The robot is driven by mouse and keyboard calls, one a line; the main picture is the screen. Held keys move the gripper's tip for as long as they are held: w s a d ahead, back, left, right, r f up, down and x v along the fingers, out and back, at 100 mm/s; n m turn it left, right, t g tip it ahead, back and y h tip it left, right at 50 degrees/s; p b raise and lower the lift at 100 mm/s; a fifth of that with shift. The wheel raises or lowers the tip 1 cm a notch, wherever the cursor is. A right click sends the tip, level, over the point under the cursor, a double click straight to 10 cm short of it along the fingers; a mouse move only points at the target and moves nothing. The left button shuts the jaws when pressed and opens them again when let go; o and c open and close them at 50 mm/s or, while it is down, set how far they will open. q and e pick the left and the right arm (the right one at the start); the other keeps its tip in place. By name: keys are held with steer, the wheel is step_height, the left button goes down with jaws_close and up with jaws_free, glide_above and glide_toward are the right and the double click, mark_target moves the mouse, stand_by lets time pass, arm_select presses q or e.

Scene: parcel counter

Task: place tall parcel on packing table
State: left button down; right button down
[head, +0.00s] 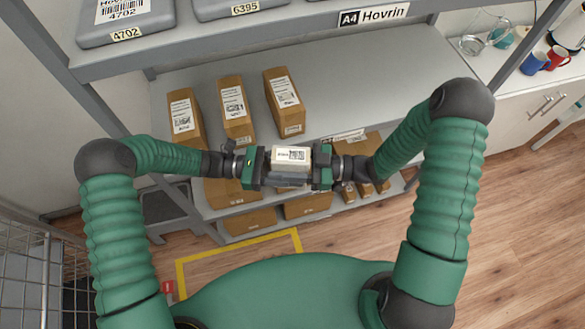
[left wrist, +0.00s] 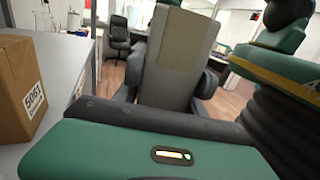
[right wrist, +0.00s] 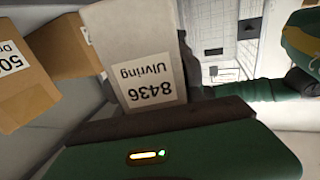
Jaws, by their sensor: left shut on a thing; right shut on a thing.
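The tall parcel (head: 291,156) is a pale grey box with a white label on top, held upright between my two grippers in front of the shelf. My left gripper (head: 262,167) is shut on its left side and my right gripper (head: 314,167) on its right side. In the left wrist view the parcel (left wrist: 180,55) stands tall against dark pads. In the right wrist view the parcel (right wrist: 125,25) carries a label reading 8436 Ulvring. I cannot pick out the packing table for sure in any view.
Three brown boxes (head: 233,107) stand on the grey shelf (head: 350,85), its right part bare. Grey bins (head: 125,22) sit above; more brown boxes (head: 250,220) below. A wire cage (head: 40,270) is at left, a counter with mugs (head: 535,62) at right. Yellow tape (head: 240,243) marks the floor.

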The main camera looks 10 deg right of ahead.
steer(key=c, duration=0.6)
jaws_free()
steer(key=shift+s+a, duration=0.1)
steer(key=shift+a, duration=0.05)
steer(key=shift+c, duration=0.2)
